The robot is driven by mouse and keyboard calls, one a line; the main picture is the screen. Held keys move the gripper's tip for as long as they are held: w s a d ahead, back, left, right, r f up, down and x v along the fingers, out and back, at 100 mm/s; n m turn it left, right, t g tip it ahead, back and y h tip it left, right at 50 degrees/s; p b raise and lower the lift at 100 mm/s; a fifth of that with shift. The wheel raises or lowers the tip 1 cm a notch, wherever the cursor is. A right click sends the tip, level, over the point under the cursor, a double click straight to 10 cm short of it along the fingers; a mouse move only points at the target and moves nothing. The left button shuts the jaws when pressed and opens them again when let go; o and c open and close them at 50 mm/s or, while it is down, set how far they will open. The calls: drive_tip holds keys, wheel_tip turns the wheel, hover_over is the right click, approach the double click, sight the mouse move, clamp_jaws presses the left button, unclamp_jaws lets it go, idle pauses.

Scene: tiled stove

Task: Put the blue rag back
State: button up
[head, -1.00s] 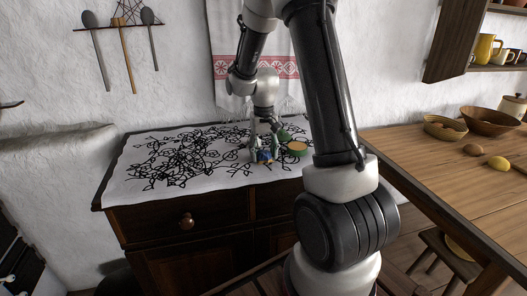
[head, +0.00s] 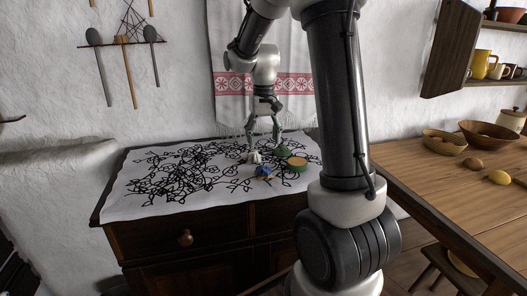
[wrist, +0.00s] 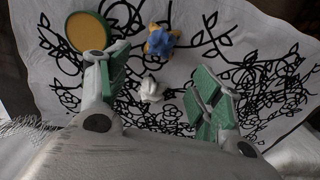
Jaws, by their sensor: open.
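A small crumpled blue thing with a yellowish part, which looks like the blue rag (head: 264,172), lies on the cloth-covered cabinet top. It also shows in the wrist view (wrist: 158,40), beyond my fingertips. My gripper (head: 265,148) is open and empty, pointing down above the cloth, behind the rag and apart from it. In the wrist view its green-padded fingers (wrist: 160,80) stand wide apart. A small white object (wrist: 150,88) lies on the cloth between the fingers in that view.
A round green container with a yellow-tan top (head: 297,164) stands right of the rag. The white cloth with black branch pattern (head: 135,203) is clear at left. A wooden table (head: 440,185) with bowls stands at right. A red-white towel (head: 228,95) hangs behind.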

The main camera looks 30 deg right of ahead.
drive_tip(key=s+a+r+n+t, duration=0.1)
drive_tip(key=s+a+r+t, duration=0.15)
drive_tip(key=s+r, duration=0.65)
drive_tip(key=s+a+n+t, duration=0.1)
drive_tip(key=s+a+n, duration=0.1)
drive_tip(key=s, duration=1.3)
drive_tip(key=shift+s+a+t, duration=0.25)
drive_tip(key=shift+a+t, duration=0.1)
drive_tip(key=shift+a, duration=0.1)
